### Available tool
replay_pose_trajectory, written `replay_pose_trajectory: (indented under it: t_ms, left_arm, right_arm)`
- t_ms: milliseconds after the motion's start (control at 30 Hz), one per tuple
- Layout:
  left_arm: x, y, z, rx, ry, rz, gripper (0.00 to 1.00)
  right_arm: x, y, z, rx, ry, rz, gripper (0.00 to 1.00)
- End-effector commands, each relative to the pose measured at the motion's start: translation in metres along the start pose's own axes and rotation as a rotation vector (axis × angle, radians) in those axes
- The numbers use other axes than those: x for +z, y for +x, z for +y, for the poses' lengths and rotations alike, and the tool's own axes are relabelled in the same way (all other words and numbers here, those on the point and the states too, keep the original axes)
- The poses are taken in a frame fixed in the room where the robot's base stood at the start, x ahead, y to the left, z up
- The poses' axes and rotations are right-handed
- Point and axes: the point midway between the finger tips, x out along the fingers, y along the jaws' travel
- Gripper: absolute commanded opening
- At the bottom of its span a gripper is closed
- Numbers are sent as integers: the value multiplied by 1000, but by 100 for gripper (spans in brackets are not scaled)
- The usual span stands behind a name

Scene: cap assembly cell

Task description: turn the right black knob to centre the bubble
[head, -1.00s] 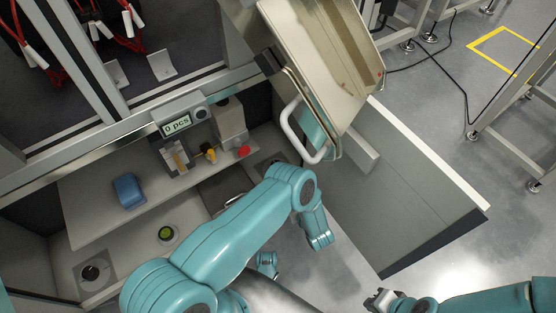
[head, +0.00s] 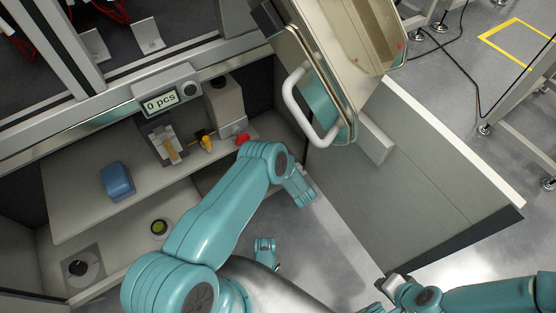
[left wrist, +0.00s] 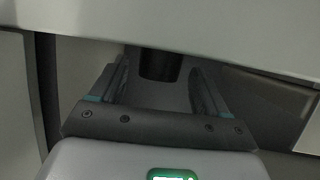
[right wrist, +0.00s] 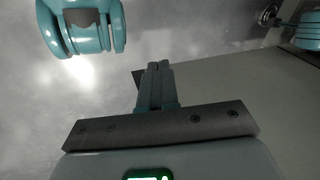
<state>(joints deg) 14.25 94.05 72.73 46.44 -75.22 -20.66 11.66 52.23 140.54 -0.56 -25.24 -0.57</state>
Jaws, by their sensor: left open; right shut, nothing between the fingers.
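The round bubble level (head: 160,227), with a yellow-green vial in a dark ring, sits on the lower surface at left in the head view. The bubble's position is too small to tell. A black knob on a round plate (head: 80,267) stands at the far left. In the left wrist view, a dark cylinder that looks like a black knob (left wrist: 160,66) hangs under a pale edge. My open left gripper (left wrist: 160,82) has its fingers on either side of it, apparently not touching. My arm hides this gripper in the head view. My right gripper (right wrist: 154,68) is shut and empty, away from the bench.
The shelf above holds a blue block (head: 117,180), a counter display (head: 160,102), a yellow piece (head: 206,142) and a red button (head: 243,139). A tilted cover with a white handle (head: 300,105) and a grey panel (head: 420,195) bound the right side. Open floor lies between.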

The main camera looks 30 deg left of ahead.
Motion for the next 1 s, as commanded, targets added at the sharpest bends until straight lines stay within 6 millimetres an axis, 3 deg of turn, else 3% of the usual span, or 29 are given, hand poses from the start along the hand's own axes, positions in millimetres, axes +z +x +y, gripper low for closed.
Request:
replay_pose_trajectory:
  t_ms: [167, 467, 567, 633, 833, 1000]
  left_arm:
    - [0, 20, 1, 0, -2, 0, 76]
    - [-2, 23, 2, 1, 0, 0, 76]
    - [-2, 23, 2, 1, 0, 0, 50]
    - [-2, 23, 2, 0, -1, 0, 27]
    - [-2, 23, 1, 16, 8, 0, 24]
    - [-4, 24, -2, 132, 58, -1, 24]
  right_arm:
    - [-5, 10, 4, -1, -5, 23, 0]
    - [-7, 10, 3, -1, -6, 28, 0]
    - [-7, 10, 3, -1, -6, 27, 0]
    - [-7, 10, 3, -1, -6, 27, 0]
    - [-6, 8, 2, -1, -6, 24, 0]
    - [-2, -2, -1, 0, -1, 5, 0]
